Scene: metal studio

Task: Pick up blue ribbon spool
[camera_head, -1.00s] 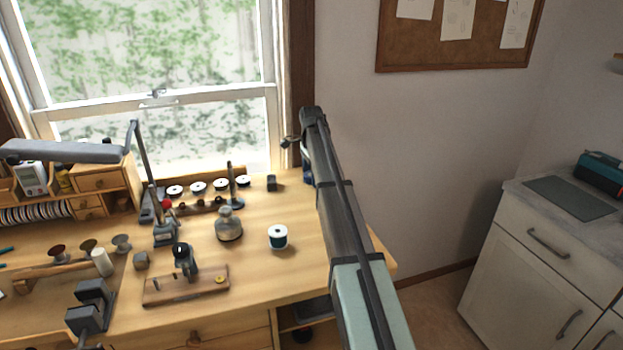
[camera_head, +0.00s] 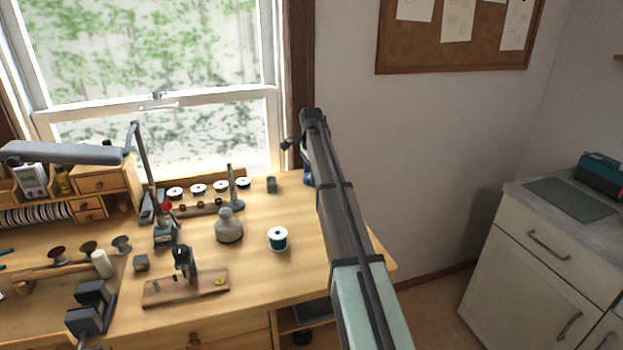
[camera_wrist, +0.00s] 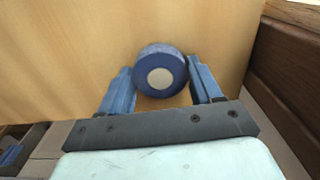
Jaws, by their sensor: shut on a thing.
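The blue ribbon spool (camera_wrist: 160,78) is a short round blue roll with a pale centre disc facing the wrist camera. It sits between the two blue fingers of my gripper (camera_wrist: 159,69) in the wrist view, and the fingers are shut on it. Its underside is hidden, so I cannot tell whether it touches the wood. In the head view my arm covers most of the gripper; only a small blue patch shows beside the arm near the bench's back right, and I cannot tell whether it is finger or spool.
A grey weighted pot (camera_head: 228,226), a dark small block (camera_head: 271,184) and several white-topped spools stand farther left and back. A window frame post (camera_head: 298,80) rises close behind.

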